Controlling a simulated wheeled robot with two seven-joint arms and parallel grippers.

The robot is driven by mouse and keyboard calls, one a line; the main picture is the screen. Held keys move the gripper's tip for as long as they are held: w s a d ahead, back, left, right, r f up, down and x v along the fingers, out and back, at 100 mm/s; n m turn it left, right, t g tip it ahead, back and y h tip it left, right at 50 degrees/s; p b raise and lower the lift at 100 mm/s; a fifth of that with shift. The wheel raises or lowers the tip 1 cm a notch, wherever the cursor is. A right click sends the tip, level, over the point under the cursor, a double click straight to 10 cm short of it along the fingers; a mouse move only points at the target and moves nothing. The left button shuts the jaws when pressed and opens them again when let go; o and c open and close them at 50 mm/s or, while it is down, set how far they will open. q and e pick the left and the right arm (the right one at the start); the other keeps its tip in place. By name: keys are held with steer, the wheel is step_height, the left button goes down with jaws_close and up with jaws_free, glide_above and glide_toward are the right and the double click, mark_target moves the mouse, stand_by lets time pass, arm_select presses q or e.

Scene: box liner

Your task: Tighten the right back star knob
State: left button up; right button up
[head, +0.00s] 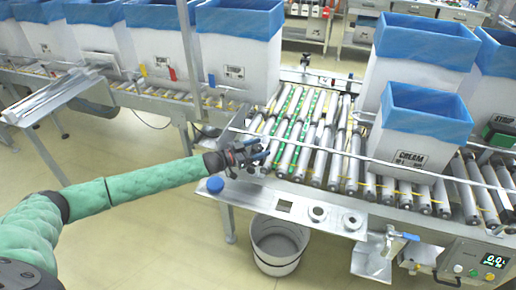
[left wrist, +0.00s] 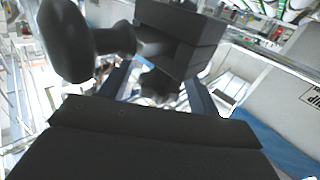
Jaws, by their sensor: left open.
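My left gripper (head: 258,157) reaches in from the left over the near edge of the roller conveyor, and its jaws are open. In the left wrist view a small dark star-shaped knob (left wrist: 158,84) shows between its two blue fingers, under a black clamp block (left wrist: 182,38). Whether the fingers touch the knob cannot be told. A larger rounded black knob (left wrist: 70,40) is close to the camera at upper left. In the head view the gripper hides most of this clamp. A small dark clamp (head: 305,61) stands at the conveyor's far end. My right gripper is not in view.
A carton with a blue liner (head: 409,145) stands on the roller conveyor (head: 318,150), with larger lined cartons behind it. A guide rail (head: 330,152) crosses the rollers. A bucket (head: 277,247) is on the floor below, and a control box (head: 468,262) is at lower right.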

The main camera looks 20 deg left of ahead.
arm_select(q)
steer(key=c, duration=1)
steer(key=shift+o, duration=0.2)
